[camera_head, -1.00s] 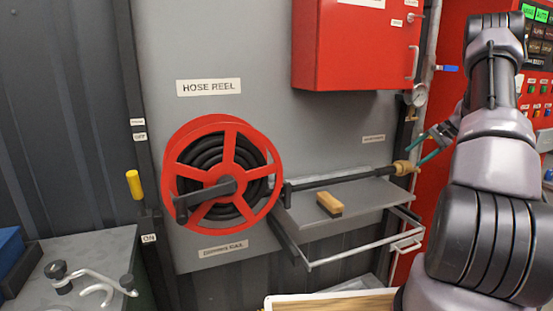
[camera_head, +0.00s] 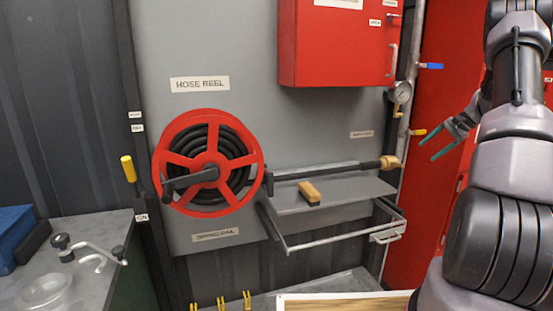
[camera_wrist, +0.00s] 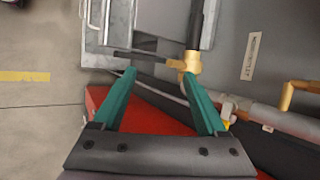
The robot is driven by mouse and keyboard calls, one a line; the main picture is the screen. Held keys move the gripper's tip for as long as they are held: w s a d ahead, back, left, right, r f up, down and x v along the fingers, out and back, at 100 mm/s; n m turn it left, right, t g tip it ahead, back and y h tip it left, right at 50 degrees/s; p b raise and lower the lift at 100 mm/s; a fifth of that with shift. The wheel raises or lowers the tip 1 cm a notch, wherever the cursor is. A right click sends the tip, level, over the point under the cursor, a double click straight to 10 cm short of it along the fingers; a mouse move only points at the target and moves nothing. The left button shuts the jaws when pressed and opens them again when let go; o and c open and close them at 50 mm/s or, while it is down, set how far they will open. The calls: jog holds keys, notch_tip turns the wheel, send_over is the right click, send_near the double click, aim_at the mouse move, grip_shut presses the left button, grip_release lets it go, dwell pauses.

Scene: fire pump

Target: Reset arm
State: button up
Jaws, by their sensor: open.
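My arm (camera_head: 510,175) stands along the right side of the head view, in front of the red panel. My gripper (camera_head: 426,150) has its teal fingers spread and pointing left, with nothing between them. In the wrist view my gripper (camera_wrist: 158,73) is also open and empty. Beyond its fingers there, the brass nozzle end (camera_wrist: 189,64) shows, apart from them as far as I can tell. In the head view the brass nozzle (camera_head: 390,162) lies to the left of my gripper.
A red cabinet (camera_head: 335,45), a gauge (camera_head: 402,92) and a blue-handled valve (camera_head: 431,66) are near my arm. A grey bench (camera_head: 85,275) stands lower left.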

jog(key=s+a+r+n+h, duration=0.1)
jog(key=s+a+r+n, duration=0.1)
jog(key=s+a+r, duration=0.7)
jog(key=s+a+r+n+h, duration=0.15)
jog(key=s+a+r, duration=0.35)
jog(key=a+r, duration=0.65)
jog(key=s+a+n+t+h, duration=0.1)
jog(key=s+a, duration=0.4)
jog(key=s, duration=0.6)
jog(key=s+a+n+t, duration=0.1)
jog(key=s+a+n, duration=0.3)
jog(key=s, duration=0.7)
jog(key=shift+s+a+r+t+h, duration=0.2)
jog(key=shift+a+r+t+h, duration=0.15)
jog(key=shift+a, duration=0.8)
